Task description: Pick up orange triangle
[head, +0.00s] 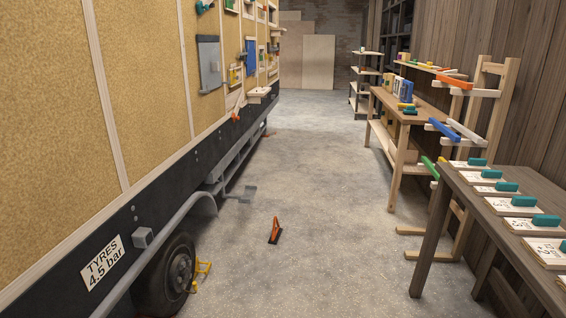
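A small orange triangular object with a dark lower edge (275,230) stands on the grey concrete floor, a little below the middle of the head view. It is apart from the trailer and from the tables. Whether it is a wedge or a folded stand is too small to tell. A second small orange piece (235,115) sits at the trailer's lower side edge farther back; its shape is unclear. Neither of my grippers is in view.
The trailer (120,110) with its wheel (172,276), step bars and a yellow chock (203,268) fills the left. A dark wooden table (515,205) with several cards and a workbench (425,112) line the right. The floor between (320,170) is open.

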